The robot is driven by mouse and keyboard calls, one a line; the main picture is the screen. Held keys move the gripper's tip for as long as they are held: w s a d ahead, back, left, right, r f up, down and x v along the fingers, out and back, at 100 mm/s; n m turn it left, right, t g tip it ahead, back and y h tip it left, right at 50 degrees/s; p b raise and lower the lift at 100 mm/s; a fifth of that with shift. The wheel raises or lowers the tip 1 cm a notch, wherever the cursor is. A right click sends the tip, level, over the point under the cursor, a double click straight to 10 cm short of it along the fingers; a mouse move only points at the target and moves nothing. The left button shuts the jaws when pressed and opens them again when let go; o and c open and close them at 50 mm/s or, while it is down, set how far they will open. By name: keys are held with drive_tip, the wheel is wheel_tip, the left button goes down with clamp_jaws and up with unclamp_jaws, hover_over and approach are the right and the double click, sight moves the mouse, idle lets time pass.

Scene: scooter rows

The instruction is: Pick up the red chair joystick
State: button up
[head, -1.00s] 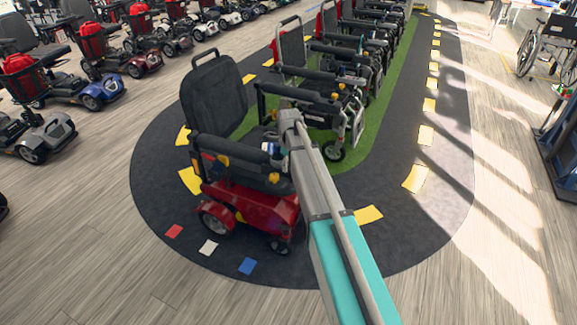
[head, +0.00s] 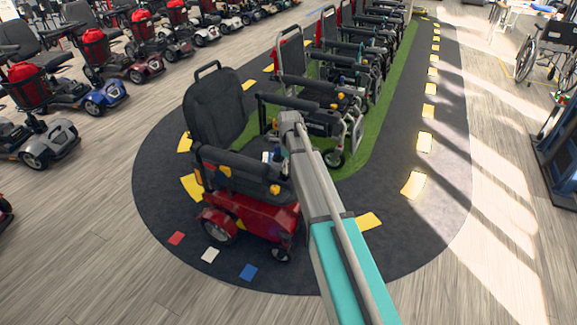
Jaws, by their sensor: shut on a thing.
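The red chair (head: 262,215) is a powered wheelchair with a red base, a black backrest and black armrests. It stands at the near end of the dark mat. My gripper (head: 272,157) is at the end of my grey and teal arm, just above the chair's front armrest area. It is small in view and partly hidden behind the arm's end. It is shut on the joystick, but the joystick itself is too small and covered to make out clearly.
More wheelchairs (head: 325,100) stand in a row behind on a green strip (head: 375,135). Scooters (head: 90,85) line the left. A manual wheelchair (head: 545,50) stands at far right. The mat (head: 440,215) right of my arm is clear, with yellow markers.

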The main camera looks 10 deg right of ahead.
wheel_tip(320, 180, up, 13)
drive_tip(key=p, duration=1.2)
drive_tip(key=shift+f, duration=0.1)
drive_tip(key=shift+s, duration=0.15)
idle(0.3)
